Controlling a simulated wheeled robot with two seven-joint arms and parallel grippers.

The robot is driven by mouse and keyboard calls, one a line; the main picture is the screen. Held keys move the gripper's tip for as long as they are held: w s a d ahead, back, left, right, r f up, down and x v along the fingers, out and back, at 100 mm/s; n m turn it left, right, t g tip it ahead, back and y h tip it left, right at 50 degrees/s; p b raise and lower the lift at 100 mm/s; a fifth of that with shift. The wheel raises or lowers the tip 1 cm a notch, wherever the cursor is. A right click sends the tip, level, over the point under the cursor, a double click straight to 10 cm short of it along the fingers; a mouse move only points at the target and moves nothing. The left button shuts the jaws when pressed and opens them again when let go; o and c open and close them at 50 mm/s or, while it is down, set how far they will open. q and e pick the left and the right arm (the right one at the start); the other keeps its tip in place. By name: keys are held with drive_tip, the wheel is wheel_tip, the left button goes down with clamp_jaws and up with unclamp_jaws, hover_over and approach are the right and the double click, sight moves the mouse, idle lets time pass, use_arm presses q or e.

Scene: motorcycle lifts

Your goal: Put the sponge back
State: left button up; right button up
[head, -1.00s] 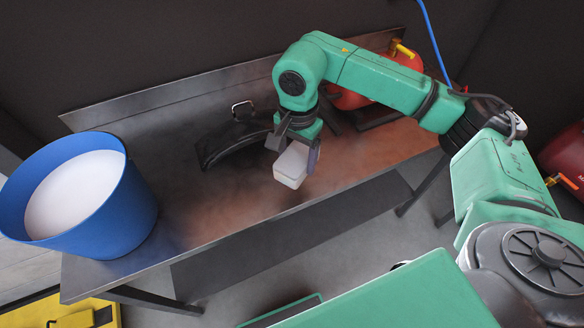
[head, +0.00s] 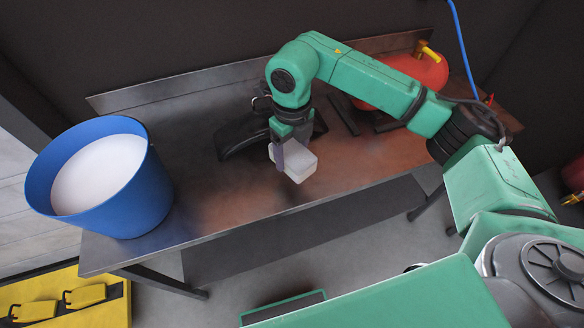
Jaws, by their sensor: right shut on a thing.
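My right gripper (head: 280,147) is shut on a white block-shaped sponge (head: 294,161). It holds the sponge over the metal bench (head: 215,205), near the bench's front edge. The sponge seems to be clear of the bench top, but its exact height is hard to tell. A blue bucket (head: 140,205) with a white inside or filling (head: 100,172) stands on the left end of the bench, apart from the gripper. My left gripper is not in view.
A black curved object (head: 238,137) lies on the bench behind the gripper. A yellow case (head: 70,300) is on the floor at lower left. Bare bench lies between bucket and gripper.

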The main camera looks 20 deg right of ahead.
sight(292, 152)
wheel_tip(292, 152, down, 8)
drive_tip(key=shift+r+p, duration=0.2)
drive_tip(key=shift+p, duration=0.65)
drive_tip(key=shift+f, duration=0.2)
drive_tip(key=o, duration=0.8)
drive_tip(key=shift+f+b, duration=0.1)
drive_tip(key=shift+b, duration=0.2)
drive_tip(key=shift+c, duration=0.2)
drive_tip(key=o, duration=0.3)
drive_tip(key=shift+r+p, duration=0.3)
drive_tip(key=shift+r+b, duration=0.25)
drive_tip(key=shift+b, duration=0.1)
wheel_tip(292, 152, up, 11)
drive_tip(key=b, duration=0.3)
drive_tip(key=shift+b, duration=0.3)
drive_tip(key=shift+r, duration=0.2)
